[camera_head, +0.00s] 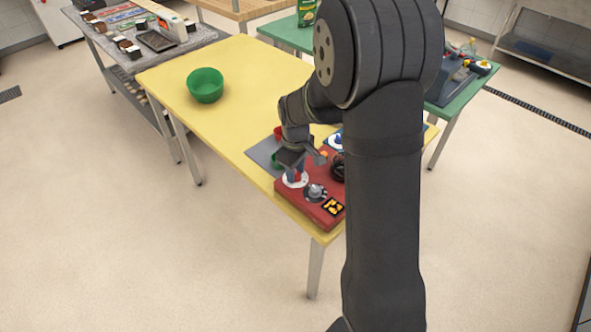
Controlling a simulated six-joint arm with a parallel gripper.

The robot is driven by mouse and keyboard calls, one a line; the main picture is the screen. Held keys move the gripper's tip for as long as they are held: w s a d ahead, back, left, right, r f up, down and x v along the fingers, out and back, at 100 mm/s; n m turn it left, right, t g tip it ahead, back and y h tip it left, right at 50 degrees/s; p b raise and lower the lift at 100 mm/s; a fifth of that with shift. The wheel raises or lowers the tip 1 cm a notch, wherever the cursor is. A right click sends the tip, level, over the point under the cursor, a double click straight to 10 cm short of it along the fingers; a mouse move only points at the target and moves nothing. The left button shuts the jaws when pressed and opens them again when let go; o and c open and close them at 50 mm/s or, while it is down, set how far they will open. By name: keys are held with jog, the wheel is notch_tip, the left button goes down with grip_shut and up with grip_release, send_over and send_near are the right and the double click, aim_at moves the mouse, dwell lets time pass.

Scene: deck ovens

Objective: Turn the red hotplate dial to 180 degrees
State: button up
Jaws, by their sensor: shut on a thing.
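The red hotplate (289,196) lies at the front right corner of the yellow table. On its left part is a white round scale (288,183) with a small red dial (297,177) in its middle. My gripper (297,171) reaches down over the scale from above, and its fingers are shut on the red dial. The fingers and wrist hide part of the dial, and its pointer and markings are too small to read.
A grey knob (316,191) and a black-and-yellow label (333,207) are close by on the hotplate. A grey mat (262,154) lies behind it. A green bowl (205,86) stands far left on the yellow table (235,120), with free surface between. My arm hides the hotplate's right side.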

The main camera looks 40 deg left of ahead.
aim_at(296, 174)
jog(key=m, duration=0.7)
dwell(0.5)
jog(key=o, duration=1)
jog(key=shift+c, duration=0.2)
notch_tip(296, 174, up, 18)
jog(key=shift+f, duration=0.25)
notch_tip(296, 174, down, 18)
jog(key=shift+r, duration=0.25)
dwell(0.4)
jog(key=shift+r, duration=0.1)
